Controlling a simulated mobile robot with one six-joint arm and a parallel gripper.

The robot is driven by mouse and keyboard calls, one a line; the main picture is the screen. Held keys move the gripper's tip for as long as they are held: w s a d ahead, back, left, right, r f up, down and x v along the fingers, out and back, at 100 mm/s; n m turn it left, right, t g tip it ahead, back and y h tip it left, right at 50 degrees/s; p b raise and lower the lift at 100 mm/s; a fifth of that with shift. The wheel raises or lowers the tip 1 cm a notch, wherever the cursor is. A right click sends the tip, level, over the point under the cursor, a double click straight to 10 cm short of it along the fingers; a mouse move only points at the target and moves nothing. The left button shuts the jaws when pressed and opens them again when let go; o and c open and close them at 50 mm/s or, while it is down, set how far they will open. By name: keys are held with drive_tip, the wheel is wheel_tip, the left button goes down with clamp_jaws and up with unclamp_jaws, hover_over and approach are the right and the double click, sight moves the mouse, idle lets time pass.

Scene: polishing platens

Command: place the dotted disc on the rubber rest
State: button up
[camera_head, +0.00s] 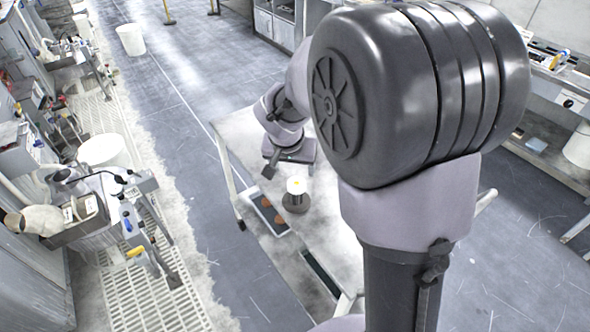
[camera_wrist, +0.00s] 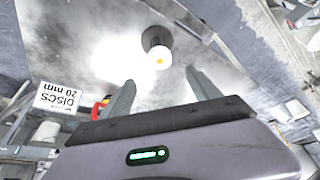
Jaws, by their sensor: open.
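A white round disc with a yellow dot (camera_head: 297,186) sits on top of a dark round stand (camera_head: 296,204) on the grey table. In the wrist view the dotted disc (camera_wrist: 158,58) shows beyond my fingertips, with the dark stand (camera_wrist: 155,38) behind it. I cannot tell whether this stand is the rubber rest. My gripper (camera_head: 270,168) is open above the table, to the upper left of the disc in the head view. In the wrist view my gripper (camera_wrist: 161,77) has its two fingers apart, with nothing between them and the disc just past the tips.
A dark tray with brown round pieces (camera_head: 267,214) lies left of the stand. A dark slot or strip (camera_head: 320,272) lies nearer on the table. The tabletop around the stand looks largely clear.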

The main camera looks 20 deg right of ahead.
drive_tip(key=s+a+r+n+y, duration=0.1)
drive_tip(key=s+a+r, duration=0.3)
drive_tip(key=s, duration=0.4)
drive_tip(key=s+a+r+t+y, duration=0.1)
drive_tip(key=s+a+r, duration=0.3)
drive_tip(key=s, duration=0.4)
drive_tip(key=s+a+r+n+t+y, duration=0.1)
drive_tip(key=s+a+r, duration=0.3)
drive_tip(key=s, duration=0.4)
drive_tip(key=shift+n+y, duration=0.3)
drive_tip(key=shift+y, duration=0.5)
drive_tip(key=shift+s, duration=0.1)
